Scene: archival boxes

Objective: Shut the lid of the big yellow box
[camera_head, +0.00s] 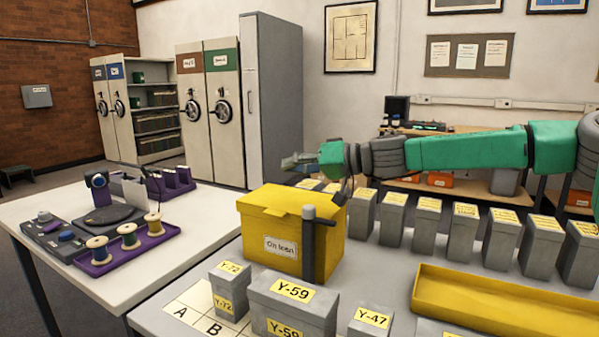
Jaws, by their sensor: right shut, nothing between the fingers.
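The big yellow box (262,238) stands on the near table, left of centre, with a white label on its front. Its yellow lid (280,200) lies over the top, with a small tab at the front edge. I cannot tell whether the lid is fully down. My right gripper (292,161) is above and behind the box, its fingers shut and empty, pointing left. It looks apart from the lid. The right arm reaches in from the right. My left gripper is not in view.
A dark upright post (310,245) stands at the box's front right corner. Grey labelled boxes (427,222) line the table's back; more grey boxes (290,300) stand in front. A shallow yellow tray (510,305) lies at right. A white table (60,205) at left holds spools.

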